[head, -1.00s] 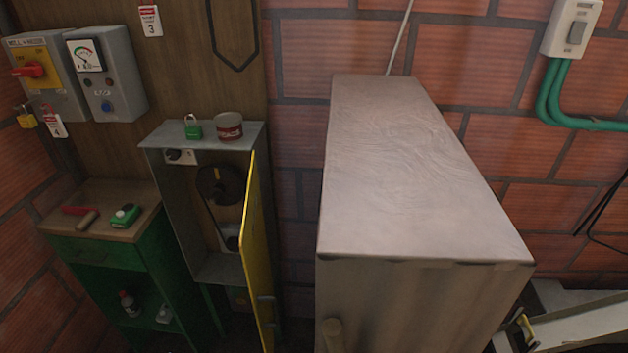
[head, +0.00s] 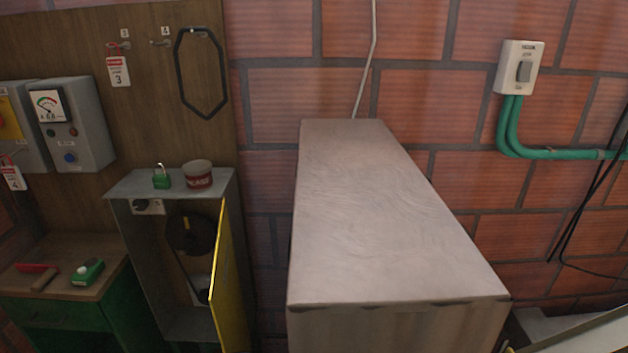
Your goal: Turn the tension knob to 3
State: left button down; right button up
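A small black knob on a white plate (head: 148,207) sits at the upper left inside the open grey cabinet (head: 125,250); it may be the tension knob, but its markings are too small to read. Below it inside the cabinet are a dark pulley wheel (head: 190,234) and a belt running down to a smaller wheel. The cabinet's yellow door (head: 231,290) stands open on the right side. Neither of my grippers is in view.
A green padlock (head: 162,180) and a grease can (head: 198,175) stand on the cabinet. A large grey housing (head: 390,220) fills the middle. A green bench (head: 85,325) with tools is at left. A black belt loop (head: 201,75) hangs above.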

aim_at(139, 205)
jog(key=u, duration=1.35)
jog(key=i+j+z, duration=0.15)
jog(key=j, duration=0.2)
jog(key=i+j+z, duration=0.15)
jog(key=j, duration=0.2)
jog(key=i+j+z, duration=0.15)
jog(key=j, duration=0.2)
jog(key=j+z, duration=0.2)
jog(key=j, duration=0.2)
jog(key=i, duration=0.05)
